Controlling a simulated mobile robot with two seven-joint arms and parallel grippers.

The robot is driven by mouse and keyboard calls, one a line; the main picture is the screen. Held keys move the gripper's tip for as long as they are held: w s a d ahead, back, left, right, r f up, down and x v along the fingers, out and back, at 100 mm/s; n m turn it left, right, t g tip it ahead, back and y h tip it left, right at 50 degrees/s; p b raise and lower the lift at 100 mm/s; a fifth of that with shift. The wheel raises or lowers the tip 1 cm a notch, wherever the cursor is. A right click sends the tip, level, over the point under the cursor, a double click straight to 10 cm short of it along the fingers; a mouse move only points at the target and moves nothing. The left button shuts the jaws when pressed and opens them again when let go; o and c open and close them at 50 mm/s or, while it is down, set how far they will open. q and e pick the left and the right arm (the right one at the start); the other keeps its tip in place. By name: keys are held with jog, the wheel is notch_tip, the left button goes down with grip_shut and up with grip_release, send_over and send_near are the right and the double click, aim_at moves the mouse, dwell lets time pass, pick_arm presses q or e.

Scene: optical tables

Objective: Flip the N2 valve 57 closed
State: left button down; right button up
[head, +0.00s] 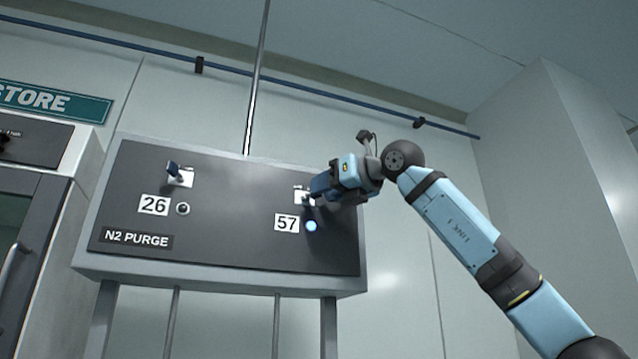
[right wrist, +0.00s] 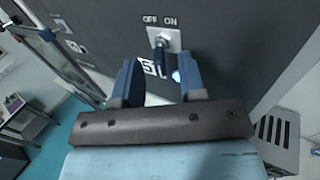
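The valve 57 switch (head: 301,196) is on the right of the dark N2 PURGE panel, mostly hidden behind my right gripper (head: 320,187) in the head view. In the right wrist view the switch is a dark lever (right wrist: 160,54) on a pale plate, below the words OFF and ON. I cannot tell for sure which way it leans. My right gripper (right wrist: 159,72) is open there, its two blue fingers apart with the lever just beyond and between their tips. The indicator (head: 311,226) beside the 57 label (head: 287,223) glows blue-white. My left gripper is not in view.
A second lever (head: 175,172) sits at the panel's left, above the 26 label (head: 153,205) and an unlit indicator (head: 183,208). The panel (head: 220,245) stands on metal legs. A cabinet (head: 30,210) stands at the left and a wall column (head: 550,170) at the right.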

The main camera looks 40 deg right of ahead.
jog(key=shift+w+a+r, duration=0.1)
jog(key=shift+w+a, duration=0.15)
jog(key=shift+w, duration=0.8)
jog(key=shift+s, duration=0.15)
grip_shut()
